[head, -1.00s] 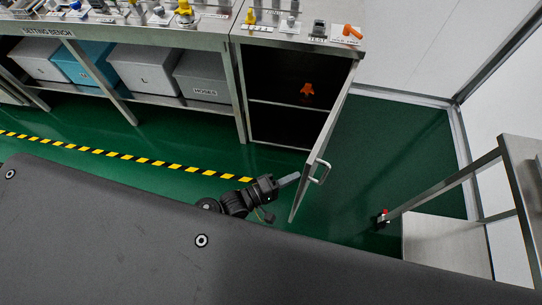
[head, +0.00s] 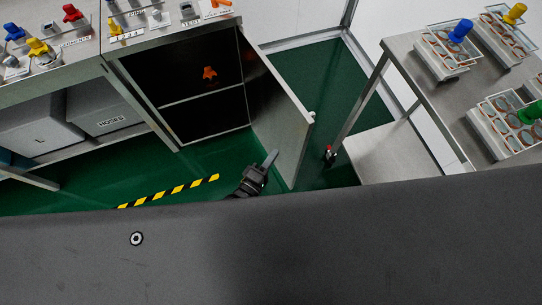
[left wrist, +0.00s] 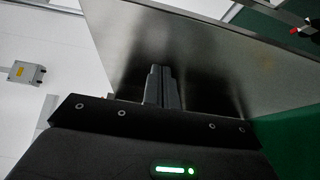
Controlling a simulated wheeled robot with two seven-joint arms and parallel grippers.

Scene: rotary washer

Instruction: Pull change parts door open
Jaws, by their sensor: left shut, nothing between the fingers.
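The change parts door (head: 297,145) is a grey metal panel standing wide open on the right side of the dark cabinet (head: 200,85). Its inner face shows in the head view. Only a small light bit at its outer edge, perhaps the handle, shows. My left gripper (head: 270,159) is shut and empty, in front of the inner face near the free lower end. In the left wrist view the shut fingers (left wrist: 161,87) point at the metal panel (left wrist: 200,50); whether they touch it I cannot tell. My right gripper is not in view.
An orange part (head: 209,73) sits inside the cabinet on the upper level. A steel table (head: 400,60) with trays of parts stands at the right, close beyond the door. Yellow-black tape (head: 170,192) marks the green floor in front of the bench.

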